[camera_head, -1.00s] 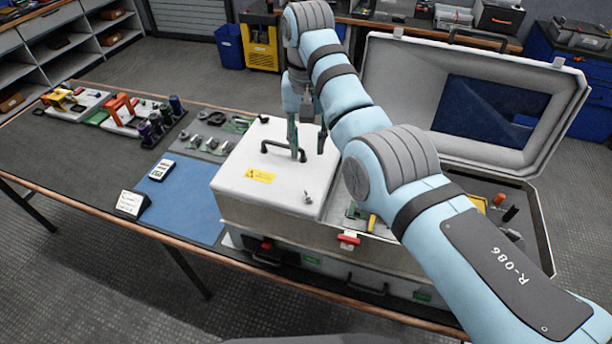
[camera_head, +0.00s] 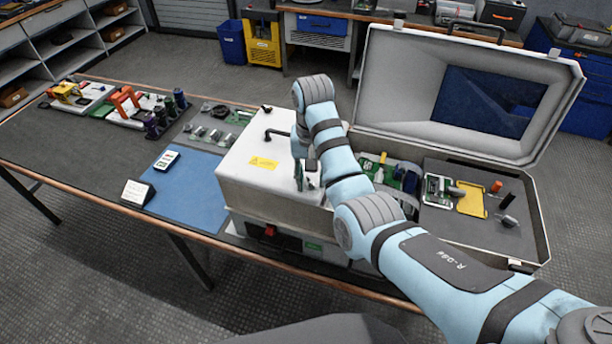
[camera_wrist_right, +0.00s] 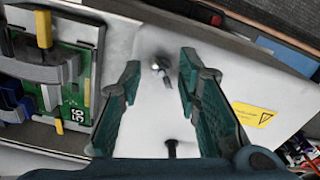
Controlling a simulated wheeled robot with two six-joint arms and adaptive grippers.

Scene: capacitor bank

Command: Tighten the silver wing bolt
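The silver wing bolt (camera_wrist_right: 160,67) stands on the white lid of a box, near the lid's edge in the right wrist view. My right gripper (camera_wrist_right: 160,78) is open, with its two green fingers apart on either side of the bolt; I see no contact. In the head view, my right gripper (camera_head: 308,180) points down over the lid's front right corner, and I cannot make out the bolt clearly there. The white box (camera_head: 240,180) carries a yellow warning label (camera_head: 263,163) and a black handle (camera_head: 278,132). My left gripper is not in view.
An open grey case (camera_head: 540,225) with its raised lid (camera_head: 400,75) stands right of and behind the box. Circuit boards and tools lie in it, including a green board (camera_wrist_right: 75,75). A blue mat (camera_head: 190,195) lies left of the box.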

